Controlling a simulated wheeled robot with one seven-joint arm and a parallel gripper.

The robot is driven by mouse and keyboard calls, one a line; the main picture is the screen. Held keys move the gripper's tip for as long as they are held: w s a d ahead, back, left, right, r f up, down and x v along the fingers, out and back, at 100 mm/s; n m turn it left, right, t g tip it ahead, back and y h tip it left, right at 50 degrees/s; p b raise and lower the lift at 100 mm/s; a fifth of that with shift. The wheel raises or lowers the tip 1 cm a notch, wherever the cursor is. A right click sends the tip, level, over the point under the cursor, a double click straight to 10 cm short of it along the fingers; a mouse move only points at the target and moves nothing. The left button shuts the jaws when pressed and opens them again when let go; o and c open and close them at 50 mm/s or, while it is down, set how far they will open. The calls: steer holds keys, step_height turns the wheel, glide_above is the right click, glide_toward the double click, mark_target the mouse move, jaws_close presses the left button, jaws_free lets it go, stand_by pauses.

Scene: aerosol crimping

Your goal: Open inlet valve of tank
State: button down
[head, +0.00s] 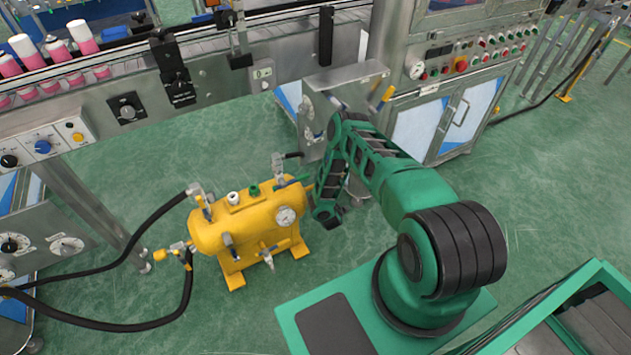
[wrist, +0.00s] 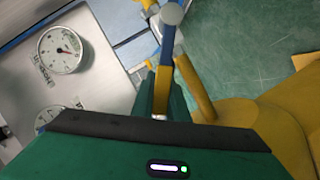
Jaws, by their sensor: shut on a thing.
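The yellow tank (head: 235,228) stands on the floor left of my arm, with a gauge (head: 286,216) and several small valves on it. In the wrist view, my gripper (wrist: 165,98) is shut around a narrow blue and yellow handle (wrist: 168,48) with a grey round end. It looks like a valve lever beside the yellow tank part (wrist: 262,118). The exact contact and the lever's angle are hard to tell.
A metal panel with a round gauge (wrist: 63,48) is close on the left in the wrist view. The control cabinet (head: 445,80) stands behind my arm. Black hoses (head: 120,322) run from the tank to the left. Green floor lies open in front of the tank.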

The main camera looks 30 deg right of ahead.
steer(key=shift+w+r, duration=0.1)
steer(key=shift+w, duration=0.15)
steer(key=c, duration=1.7)
jaws_free()
steer(key=shift+c, duration=0.2)
steer(key=shift+s, duration=0.1)
steer(key=v, duration=1)
steer(key=shift+s+a, duration=0.15)
steer(key=shift+s, duration=0.15)
